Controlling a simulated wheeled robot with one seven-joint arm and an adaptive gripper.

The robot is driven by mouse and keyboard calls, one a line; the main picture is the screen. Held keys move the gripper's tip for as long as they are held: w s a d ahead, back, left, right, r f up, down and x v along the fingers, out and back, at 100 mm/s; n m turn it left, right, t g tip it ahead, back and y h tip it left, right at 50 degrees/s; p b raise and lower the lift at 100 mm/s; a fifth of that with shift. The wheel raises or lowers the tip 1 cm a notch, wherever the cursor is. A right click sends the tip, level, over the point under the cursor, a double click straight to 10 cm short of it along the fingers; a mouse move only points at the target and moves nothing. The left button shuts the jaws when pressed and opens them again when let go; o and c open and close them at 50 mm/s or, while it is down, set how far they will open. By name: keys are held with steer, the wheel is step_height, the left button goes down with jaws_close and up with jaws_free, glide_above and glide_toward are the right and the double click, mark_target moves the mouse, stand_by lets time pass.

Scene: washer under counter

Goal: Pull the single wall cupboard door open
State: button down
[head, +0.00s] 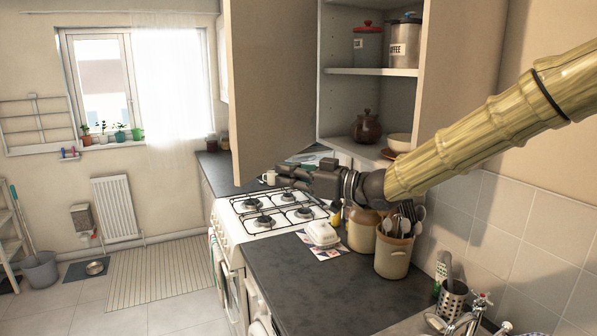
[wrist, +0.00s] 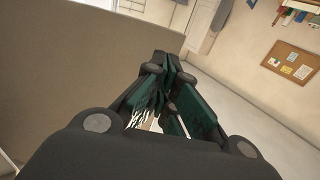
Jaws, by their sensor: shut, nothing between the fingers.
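The wall cupboard door (head: 272,85) stands wide open in the head view, swung out from the left side of the cupboard (head: 369,72). The cupboard's shelves and contents are exposed. My gripper (head: 282,174) is at the door's lower edge, on the side facing the cupboard. Its fingers point left and are shut with nothing held. In the wrist view the door is the broad beige panel (wrist: 75,75) at left, beside my closed fingers (wrist: 165,75). I cannot tell whether they touch it. No door handle is visible.
A red-lidded canister (head: 367,45), a coffee canister (head: 404,45) and a brown teapot (head: 366,127) stand in the cupboard. Below my arm are a utensil crock (head: 393,257) and the white gas stove (head: 228,233). The floor (head: 80,306) at left is mostly clear.

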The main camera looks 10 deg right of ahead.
mark_target(247, 168)
steer(key=p+x, duration=0.3)
steer(key=x, duration=0.4)
steer(key=shift+a+r, duration=0.1)
steer(key=shift+a, duration=0.1)
steer(key=shift+w+a, duration=0.1)
steer(key=shift+a, duration=0.15)
